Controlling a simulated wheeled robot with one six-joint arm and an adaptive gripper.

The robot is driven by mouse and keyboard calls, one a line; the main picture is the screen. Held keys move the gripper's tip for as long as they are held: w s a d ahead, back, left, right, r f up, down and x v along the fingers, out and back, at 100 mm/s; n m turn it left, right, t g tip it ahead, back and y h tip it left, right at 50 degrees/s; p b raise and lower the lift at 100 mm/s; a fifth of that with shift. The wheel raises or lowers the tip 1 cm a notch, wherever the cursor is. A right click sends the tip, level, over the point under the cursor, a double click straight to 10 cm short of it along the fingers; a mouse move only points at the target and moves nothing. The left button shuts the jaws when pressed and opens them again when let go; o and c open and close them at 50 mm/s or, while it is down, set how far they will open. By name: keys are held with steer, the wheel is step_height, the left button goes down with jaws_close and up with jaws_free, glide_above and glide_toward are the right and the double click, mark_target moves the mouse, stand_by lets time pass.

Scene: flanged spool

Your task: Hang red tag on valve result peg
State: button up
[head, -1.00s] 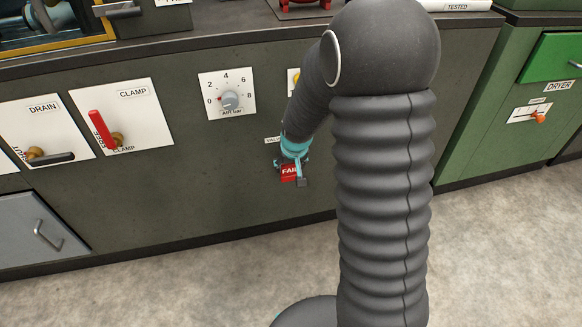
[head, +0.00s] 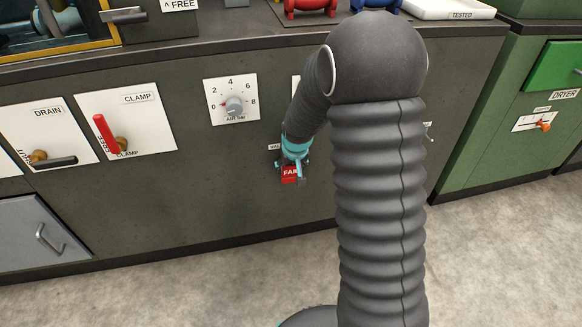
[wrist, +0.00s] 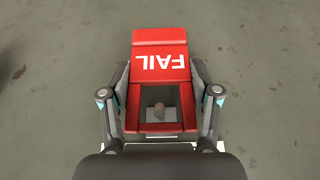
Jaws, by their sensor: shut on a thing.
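The red tag (head: 289,174) reads FAIL and hangs from my gripper (head: 292,164) in front of the dark cabinet face. In the wrist view the red tag (wrist: 160,62) is held between both fingers of my gripper (wrist: 160,103), which is shut on its sides.
On the cabinet face (head: 190,185) are a CLAMP plate with a red lever (head: 104,133), a DRAIN plate with a lever (head: 55,161) and an air dial (head: 234,105). A green dryer cabinet (head: 500,130) stands at right. Red and blue valves sit on the top.

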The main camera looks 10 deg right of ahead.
stand_by(0.4)
steer(key=o, duration=1.1)
steer(key=shift+r, duration=0.1)
steer(key=v, duration=1.2)
steer(key=shift+t, duration=0.6)
steer(key=s+r, duration=0.3)
steer(key=s, duration=0.6)
steer(key=s+r, duration=0.4)
steer(key=s, duration=0.5)
steer(key=s+r, duration=0.4)
steer(key=s, duration=0.6)
steer(key=shift+a, duration=0.1)
